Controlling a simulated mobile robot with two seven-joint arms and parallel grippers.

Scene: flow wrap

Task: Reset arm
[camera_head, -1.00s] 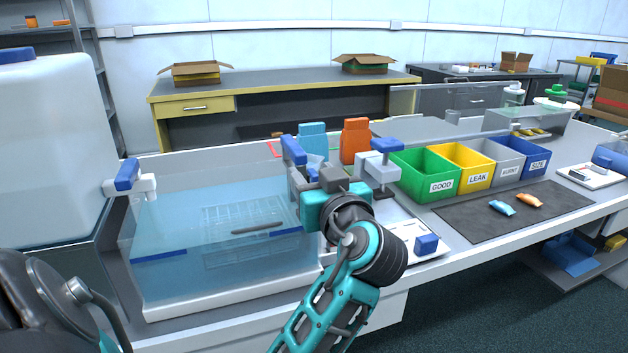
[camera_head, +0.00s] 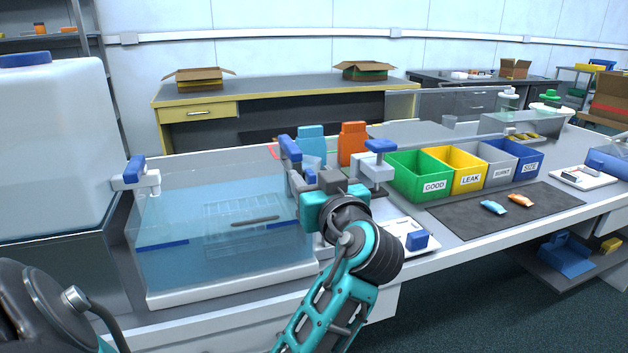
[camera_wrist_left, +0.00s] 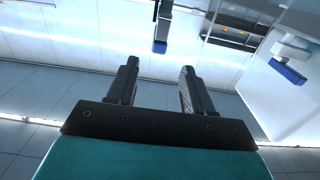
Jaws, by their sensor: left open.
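My left arm, teal and dark grey, rises from the bottom centre of the head view. Its gripper (camera_head: 333,183) is at the right end of the clear water tank (camera_head: 215,277), among the blue-and-white clamps there; the fingertips are hard to make out. In the left wrist view the two dark fingers of the gripper (camera_wrist_left: 160,70) stand apart with nothing between them. My right gripper is not in view.
Right of the gripper are green (camera_head: 408,188), yellow (camera_head: 450,183), grey (camera_head: 490,175) and blue (camera_head: 530,168) bins. Two small packets, blue (camera_head: 493,207) and orange (camera_head: 521,200), lie on the dark mat (camera_head: 465,222). Blue and orange bottles (camera_head: 353,143) stand behind the gripper.

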